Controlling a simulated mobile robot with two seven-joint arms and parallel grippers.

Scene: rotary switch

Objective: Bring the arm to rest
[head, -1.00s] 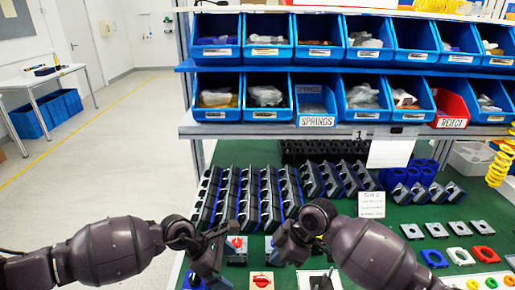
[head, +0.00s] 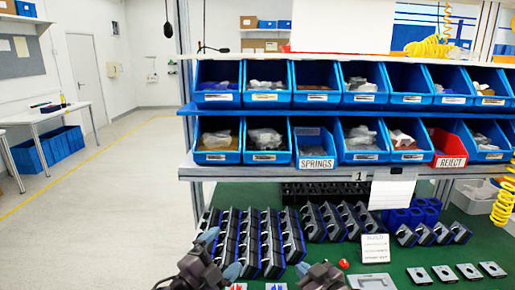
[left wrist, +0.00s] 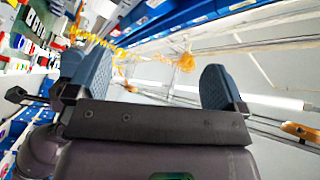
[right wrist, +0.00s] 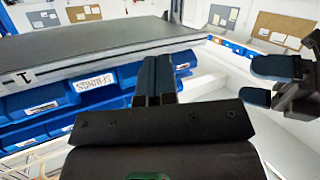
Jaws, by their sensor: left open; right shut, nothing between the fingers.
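My left gripper (head: 219,255) is at the bottom edge of the head view, fingers pointing up and apart. In the left wrist view its two blue fingers (left wrist: 150,85) stand wide open with nothing between them. My right gripper (head: 304,268) is just right of it at the bottom edge. In the right wrist view its fingers (right wrist: 156,80) are pressed together and hold nothing. The left gripper's fingers also show at the right of the right wrist view (right wrist: 273,82). The rotary switches are mostly below the head view; only small coloured tops (head: 277,286) show at its bottom edge.
A shelf rack with blue bins (head: 265,140) and a red reject bin (head: 447,147) stands behind the green table (head: 409,262). Rows of dark parts (head: 240,240) lie on the table. A white card (head: 376,248) stands among them. Open floor (head: 100,200) lies left.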

